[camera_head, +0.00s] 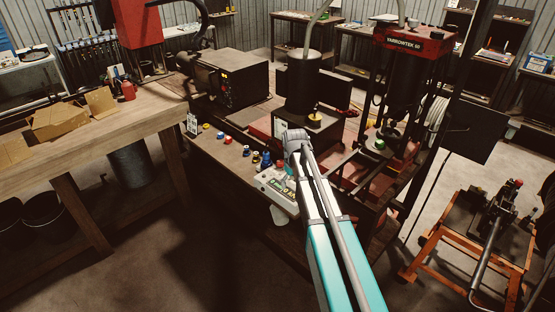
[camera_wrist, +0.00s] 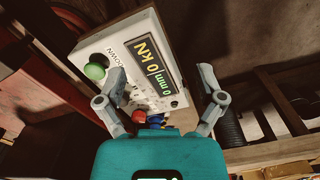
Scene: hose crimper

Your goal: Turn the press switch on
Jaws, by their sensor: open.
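A white control box (camera_wrist: 128,65) with a display reading 0 mm and 0 kN fills the middle of the wrist view. In the head view the control box (camera_head: 277,187) sits at the front edge of the press bench. A green round button (camera_wrist: 96,71) is on its left part. A red knob (camera_wrist: 139,116) and a blue part show near its lower edge. I cannot tell which control is the press switch. My gripper (camera_wrist: 161,73) is open, its fingers spread in front of the box with nothing between them. The left fingertip appears near the green button; contact cannot be told.
Several coloured fittings (camera_head: 246,151) lie along the bench front. A dark box-shaped machine (camera_head: 232,78) stands behind them. A red press (camera_head: 412,60) rises on the right. A wooden workbench (camera_head: 75,140) is at left, with open floor in front.

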